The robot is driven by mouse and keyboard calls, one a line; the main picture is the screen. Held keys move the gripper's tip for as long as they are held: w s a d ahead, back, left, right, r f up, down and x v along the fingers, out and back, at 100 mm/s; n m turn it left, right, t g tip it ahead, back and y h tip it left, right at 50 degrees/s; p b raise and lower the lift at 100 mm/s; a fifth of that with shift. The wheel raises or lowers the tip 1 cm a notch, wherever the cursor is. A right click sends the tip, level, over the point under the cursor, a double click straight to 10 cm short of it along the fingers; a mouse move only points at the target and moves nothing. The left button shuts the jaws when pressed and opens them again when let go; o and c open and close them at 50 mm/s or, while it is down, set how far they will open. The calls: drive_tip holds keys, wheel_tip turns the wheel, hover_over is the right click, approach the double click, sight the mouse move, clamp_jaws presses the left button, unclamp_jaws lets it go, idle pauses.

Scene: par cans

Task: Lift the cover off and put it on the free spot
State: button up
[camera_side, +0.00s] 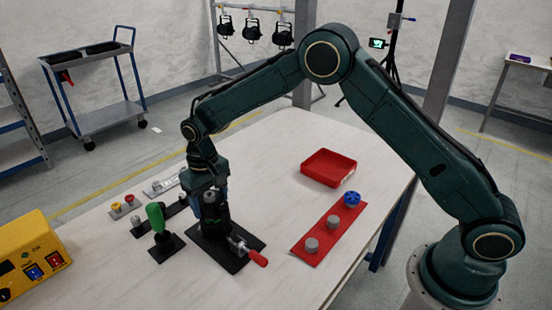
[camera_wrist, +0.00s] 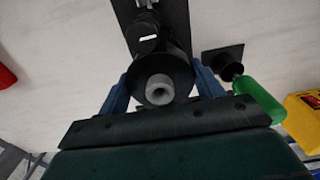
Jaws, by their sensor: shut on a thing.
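My gripper (camera_side: 209,196) points down over a black base plate (camera_side: 247,260) on the table. Its blue fingers sit on both sides of a black round part with a pale grey knob (camera_wrist: 159,89) in the middle, and are shut on it. In the wrist view my gripper (camera_wrist: 161,76) holds this part from left and right. The part seems to be the cover, upright over the plate; I cannot tell whether it still touches what is below. A red-handled lever (camera_side: 252,255) sticks out at the plate's right. I cannot single out the free spot.
A green-handled piece (camera_side: 156,217) stands close left of my gripper. A red strip (camera_side: 315,254) with grey knobs and a blue knob (camera_side: 352,199), and a red tray (camera_side: 320,180), lie right. A yellow box (camera_side: 30,255) is front left. The table's far middle is clear.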

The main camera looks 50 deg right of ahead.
drive_tip(key=shift+r, duration=1.7)
drive_tip(key=shift+r, duration=0.2)
drive_tip(key=shift+r, duration=1.35)
drive_tip(key=s+d+r+m, duration=0.1)
drive_tip(key=s+d+m, duration=0.1)
drive_tip(key=d, duration=0.6)
drive_tip(key=s+d+r+m, duration=0.2)
drive_tip(key=s+d+m, duration=0.1)
drive_tip(key=d, duration=0.5)
drive_tip(key=s+d+r+m, duration=0.1)
drive_tip(key=d+m, duration=0.3)
drive_tip(key=d, duration=0.4)
drive_tip(key=shift+s+r, duration=0.2)
drive_tip(key=shift+s, duration=0.55)
drive_tip(key=shift+f, duration=0.1)
